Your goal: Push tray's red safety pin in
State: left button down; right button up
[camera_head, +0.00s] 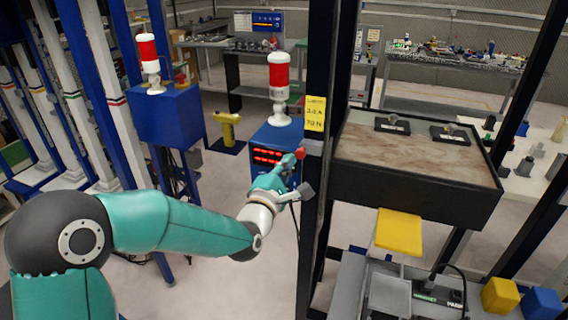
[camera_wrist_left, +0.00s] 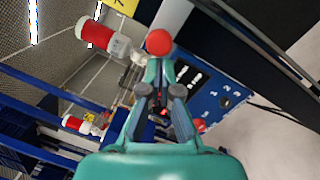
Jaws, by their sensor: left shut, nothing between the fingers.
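The red safety pin shows as a round red knob (camera_head: 300,153) beside the dark post at the tray's left. In the left wrist view the red knob (camera_wrist_left: 159,42) sits right at my fingertips. The tray (camera_head: 410,188) has dark walls and a brown worn floor. My left gripper (camera_head: 291,163) is shut and empty, with its tips just left of and below the knob. In the left wrist view the closed fingers (camera_wrist_left: 160,66) point at the knob; I cannot tell whether they touch it. The pin's shaft is hidden. My right gripper is not in view.
A dark post (camera_head: 318,110) with a yellow label (camera_head: 315,113) stands between my gripper and the tray. A blue box (camera_head: 280,140) with red displays and a red-white lamp (camera_head: 279,78) is behind the gripper. A yellow plate (camera_head: 398,229) is below the tray.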

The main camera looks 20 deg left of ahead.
pick_arm(q)
jog(key=d+b, duration=0.3)
jog(key=d, duration=0.1)
jog(key=shift+s, duration=0.1)
dwell(0.3)
jog(key=s+a+f+b, duration=0.3)
jog(key=s+a+b, duration=0.1)
jog(key=s+b, duration=0.4)
jog(key=shift+s+a, duration=0.15)
jog(key=shift+s, duration=1.05)
